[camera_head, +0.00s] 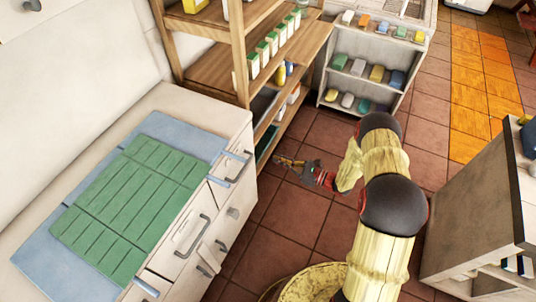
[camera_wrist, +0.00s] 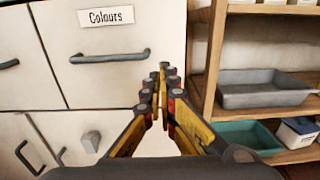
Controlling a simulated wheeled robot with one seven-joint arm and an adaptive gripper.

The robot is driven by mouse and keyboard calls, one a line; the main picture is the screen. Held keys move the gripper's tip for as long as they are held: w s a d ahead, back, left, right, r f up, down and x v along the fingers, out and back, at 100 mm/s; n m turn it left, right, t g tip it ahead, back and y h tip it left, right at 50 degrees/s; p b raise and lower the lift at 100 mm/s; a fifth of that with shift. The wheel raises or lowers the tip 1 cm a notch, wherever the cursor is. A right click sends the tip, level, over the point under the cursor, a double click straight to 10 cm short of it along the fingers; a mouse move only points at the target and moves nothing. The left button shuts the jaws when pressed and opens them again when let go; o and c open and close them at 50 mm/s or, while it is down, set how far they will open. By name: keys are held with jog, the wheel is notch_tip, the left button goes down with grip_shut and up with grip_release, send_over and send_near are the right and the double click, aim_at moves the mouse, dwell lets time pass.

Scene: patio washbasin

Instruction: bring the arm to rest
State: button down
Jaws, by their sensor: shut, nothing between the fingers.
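My gripper (camera_head: 290,162) is held out over the tiled floor, to the right of the white drawer cabinet and in front of the wooden shelf unit. In the wrist view my gripper (camera_wrist: 164,75) has its fingers together, with nothing between them. It points toward a white drawer front (camera_wrist: 110,30) labelled "Colours". A gap to the drawer front cannot be judged exactly from the wrist view.
The white cabinet (camera_head: 238,125) carries a green mat (camera_head: 130,200) on a blue cloth (camera_head: 165,128). The wooden shelf (camera_head: 215,70) holds several boxes and trays. A grey shelf (camera_head: 335,45) stands behind. A counter (camera_head: 480,190) is at right. Open floor (camera_head: 300,210) lies between.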

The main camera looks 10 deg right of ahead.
jog(key=shift+v, duration=0.8)
